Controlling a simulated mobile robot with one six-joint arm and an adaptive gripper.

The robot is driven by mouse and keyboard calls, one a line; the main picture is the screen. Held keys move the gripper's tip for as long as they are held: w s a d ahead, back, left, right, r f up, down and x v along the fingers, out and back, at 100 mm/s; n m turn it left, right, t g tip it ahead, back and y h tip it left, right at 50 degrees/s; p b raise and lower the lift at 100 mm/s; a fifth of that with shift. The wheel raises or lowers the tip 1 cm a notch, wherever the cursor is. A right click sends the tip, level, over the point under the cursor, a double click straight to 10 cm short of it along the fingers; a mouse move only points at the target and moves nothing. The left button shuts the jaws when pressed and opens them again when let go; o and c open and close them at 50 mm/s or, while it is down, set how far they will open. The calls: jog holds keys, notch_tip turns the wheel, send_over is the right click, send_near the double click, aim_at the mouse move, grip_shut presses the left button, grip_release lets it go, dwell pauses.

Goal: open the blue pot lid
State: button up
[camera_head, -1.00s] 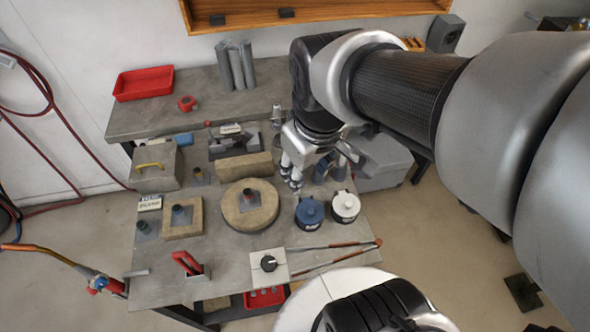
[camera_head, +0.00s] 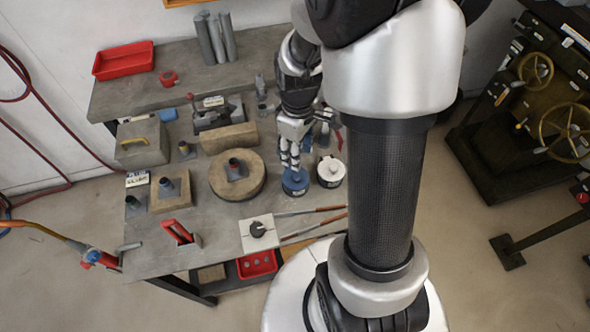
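The blue pot (camera_head: 295,187) stands near the right edge of the workbench, with its blue lid (camera_head: 292,176) on top. My gripper (camera_head: 290,165) points down directly above the lid, its fingertips at or very close to the lid knob. The fingers cover the knob, so I cannot tell whether they touch it or how far apart they are. A white-lidded dark pot (camera_head: 330,172) stands just to the right of the blue pot.
A round wooden block (camera_head: 222,188) lies left of the pots. A white plate with a black knob (camera_head: 257,229) and two red-handled rods (camera_head: 322,209) lie in front. A wooden block (camera_head: 229,138) is behind. Handwheel machinery (camera_head: 560,125) stands at the far right.

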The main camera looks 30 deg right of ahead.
aim_at(297, 176)
notch_tip(297, 176, down, 10)
jog(key=b, duration=0.2)
jog(key=shift+f+b, duration=0.15)
jog(key=shift+b, duration=0.25)
grip_shut()
dwell(0.5)
